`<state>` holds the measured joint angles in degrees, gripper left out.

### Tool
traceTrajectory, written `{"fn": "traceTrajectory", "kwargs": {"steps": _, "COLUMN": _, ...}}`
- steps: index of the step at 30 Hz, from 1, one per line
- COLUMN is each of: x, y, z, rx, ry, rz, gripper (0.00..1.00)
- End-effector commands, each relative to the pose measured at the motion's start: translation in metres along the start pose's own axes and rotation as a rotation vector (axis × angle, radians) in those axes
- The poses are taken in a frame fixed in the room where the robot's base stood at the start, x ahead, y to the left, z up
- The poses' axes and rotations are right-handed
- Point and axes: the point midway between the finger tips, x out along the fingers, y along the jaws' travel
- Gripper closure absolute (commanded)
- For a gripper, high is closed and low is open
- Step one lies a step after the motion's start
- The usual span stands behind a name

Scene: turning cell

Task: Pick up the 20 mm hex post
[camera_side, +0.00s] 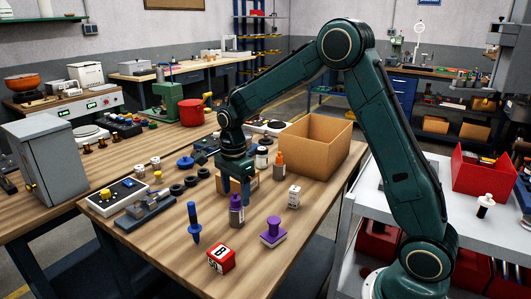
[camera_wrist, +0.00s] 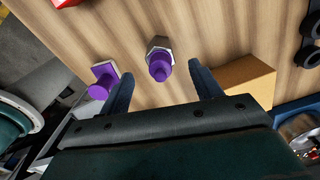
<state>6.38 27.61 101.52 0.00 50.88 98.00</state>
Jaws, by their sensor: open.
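A post with a hexagonal grey body and a purple top (camera_wrist: 158,60) stands upright in the wrist view; it looks like the hex post. It lies between the lines of my two fingers, just beyond their tips. In the side view the post (camera_side: 237,214) stands on the wooden bench, close below my gripper (camera_side: 237,186). My gripper is pointing down, open and empty; its fingers also show apart in the wrist view (camera_wrist: 162,85). I cannot tell from the side view whether a finger touches the post.
A purple handled block (camera_side: 272,232) stands right of the post, with a red cube (camera_side: 221,259) in front. A blue screwdriver-like tool (camera_side: 193,222) stands to the left. A white block (camera_side: 294,196), an orange-topped bottle (camera_side: 279,165) and a cardboard box (camera_side: 313,150) are behind right.

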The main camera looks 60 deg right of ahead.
Motion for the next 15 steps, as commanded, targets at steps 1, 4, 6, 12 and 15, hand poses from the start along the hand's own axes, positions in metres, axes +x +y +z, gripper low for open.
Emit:
{"fn": "traceTrajectory", "kwargs": {"steps": 1, "x": 0.006, "y": 0.001, "z": 0.0, "rx": 0.0, "ry": 0.0, "rz": 0.003, "gripper": 0.36}}
{"fn": "traceTrajectory", "kwargs": {"steps": 4, "x": 0.019, "y": 0.0, "z": 0.001, "rx": 0.0, "ry": 0.001, "rz": 0.004, "gripper": 0.36}}
{"fn": "traceTrajectory", "kwargs": {"steps": 6, "x": 0.026, "y": 0.0, "z": 0.001, "rx": 0.0, "ry": 0.0, "rz": 0.003, "gripper": 0.36}}
{"fn": "traceTrajectory", "kwargs": {"steps": 12, "x": 0.04, "y": 0.0, "z": 0.001, "rx": 0.0, "ry": 0.0, "rz": 0.001, "gripper": 0.36}}
{"fn": "traceTrajectory", "kwargs": {"steps": 15, "x": 0.041, "y": -0.001, "z": 0.001, "rx": 0.0, "ry": 0.0, "rz": 0.0, "gripper": 0.36}}
